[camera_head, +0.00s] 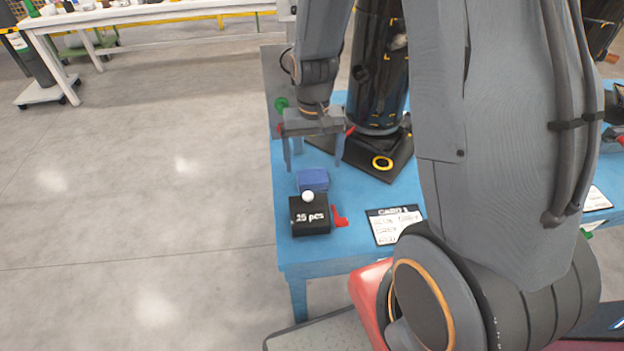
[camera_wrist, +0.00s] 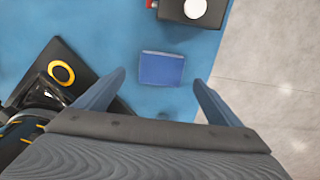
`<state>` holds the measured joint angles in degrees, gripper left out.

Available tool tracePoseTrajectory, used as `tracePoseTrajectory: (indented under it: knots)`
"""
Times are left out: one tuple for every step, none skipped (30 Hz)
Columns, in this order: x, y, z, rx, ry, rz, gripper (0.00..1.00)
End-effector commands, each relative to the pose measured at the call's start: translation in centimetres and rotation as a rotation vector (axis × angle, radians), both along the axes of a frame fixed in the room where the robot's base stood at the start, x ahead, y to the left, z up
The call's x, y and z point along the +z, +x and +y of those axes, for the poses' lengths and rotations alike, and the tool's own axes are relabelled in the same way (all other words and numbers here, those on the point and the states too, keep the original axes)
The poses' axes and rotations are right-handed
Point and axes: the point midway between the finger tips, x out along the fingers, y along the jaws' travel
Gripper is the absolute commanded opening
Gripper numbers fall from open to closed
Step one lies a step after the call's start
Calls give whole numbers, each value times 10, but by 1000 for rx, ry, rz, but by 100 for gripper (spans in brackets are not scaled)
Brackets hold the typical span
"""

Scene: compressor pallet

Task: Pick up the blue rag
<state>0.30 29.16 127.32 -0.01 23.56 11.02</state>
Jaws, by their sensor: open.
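The blue rag (camera_head: 313,180) lies folded on the blue table (camera_head: 345,250), just behind a black box in the head view. In the wrist view the rag (camera_wrist: 161,69) is a flat blue rectangle ahead of the fingers, roughly centred between them. My gripper (camera_head: 313,168) is over the table near the rag in the head view. In the wrist view its two fingers (camera_wrist: 158,80) are spread wide with nothing between them. The fingertips appear above the table and apart from the rag; the exact height is hard to tell.
The black "25 pcs" box (camera_head: 310,217) with a white ball (camera_head: 308,197) on top stands close in front of the rag. A red piece (camera_head: 340,217) and a card (camera_head: 395,224) lie to its right. A black base with a yellow ring (camera_head: 382,163) stands right of the gripper.

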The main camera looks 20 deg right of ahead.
Motion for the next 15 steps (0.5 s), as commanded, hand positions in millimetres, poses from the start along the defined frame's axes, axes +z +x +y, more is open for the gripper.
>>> tracePoseTrajectory:
  knots:
    - [-5, -1, 1, 1, 0, 2, 88]
    - [-9, -2, 1, 1, 0, 3, 88]
    - [-14, -2, 2, 1, 0, 4, 88]
    - [-18, -2, 2, 1, 0, 3, 88]
    - [-22, -3, 2, 1, 0, 4, 88]
    - [-27, -3, 3, 1, 0, 3, 88]
    - [-31, -2, 2, 1, 0, 2, 88]
    - [-34, -2, 2, 1, -1, 2, 88]
    - [-38, -2, 2, 1, 0, 1, 88]
    - [-40, -2, 2, 1, 0, 0, 88]
    - [-43, -2, 2, 1, 0, 0, 88]
    - [-44, -2, 2, 1, 0, -1, 88]
    - [-45, -1, 2, 1, 0, -1, 88]
    - [-46, -1, 2, 1, 0, -1, 88]
    - [-46, -1, 2, 1, 0, -2, 88]
